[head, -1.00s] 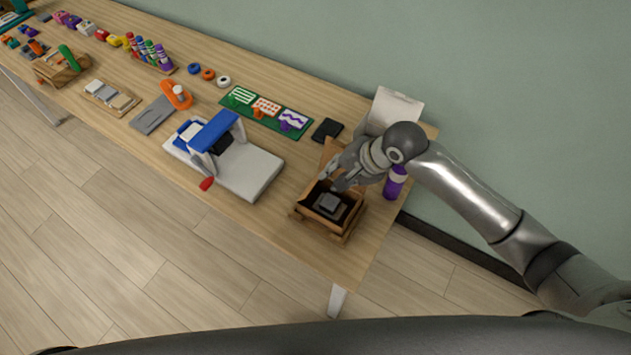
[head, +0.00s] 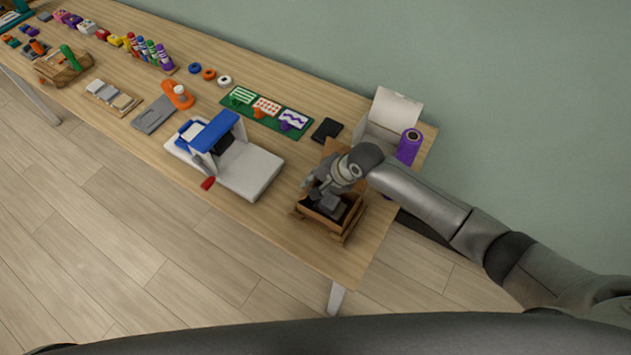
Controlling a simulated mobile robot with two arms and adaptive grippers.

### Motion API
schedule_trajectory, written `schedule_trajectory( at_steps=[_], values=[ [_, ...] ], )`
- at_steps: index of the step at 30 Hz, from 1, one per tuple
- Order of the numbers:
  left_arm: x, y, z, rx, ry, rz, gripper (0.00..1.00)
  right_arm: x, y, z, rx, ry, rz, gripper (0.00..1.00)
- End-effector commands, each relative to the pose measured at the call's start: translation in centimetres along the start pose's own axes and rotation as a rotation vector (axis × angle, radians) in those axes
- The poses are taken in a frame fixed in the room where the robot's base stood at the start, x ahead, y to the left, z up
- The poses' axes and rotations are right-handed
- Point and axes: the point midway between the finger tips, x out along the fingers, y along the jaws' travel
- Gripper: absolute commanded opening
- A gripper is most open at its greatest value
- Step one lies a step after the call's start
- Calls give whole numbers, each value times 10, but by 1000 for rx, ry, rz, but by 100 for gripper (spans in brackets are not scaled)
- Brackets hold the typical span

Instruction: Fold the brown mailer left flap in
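The brown mailer (head: 328,227) is an open box near the right end of the table, with a dark inside. A grey block lies in it, now partly hidden by my gripper. One brown flap (head: 334,147) stands up at its far side, partly behind my arm. My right gripper (head: 316,190) is over the mailer's left and middle part, close to its rim; whether it touches a flap is unclear. Its fingers are small and partly hidden, so their opening cannot be told. My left gripper is not in view.
A white box with a raised lid (head: 396,108) and a purple spool (head: 409,146) stand behind my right arm. A black slab (head: 326,130) lies left of them. A white press with a blue top (head: 250,172) stands left of the mailer.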

Motion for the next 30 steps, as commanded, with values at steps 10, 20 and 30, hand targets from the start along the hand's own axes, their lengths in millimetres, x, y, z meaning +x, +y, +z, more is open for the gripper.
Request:
schedule_trajectory(
  at_steps=[10,20,30],
  values=[
    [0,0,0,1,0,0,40,0,0,0,0,0,-1,2],
    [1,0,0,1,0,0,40,1,2,1,3,-3,-24,0],
    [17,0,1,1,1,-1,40,4,13,1,3,-4,-231,0]
  ],
)
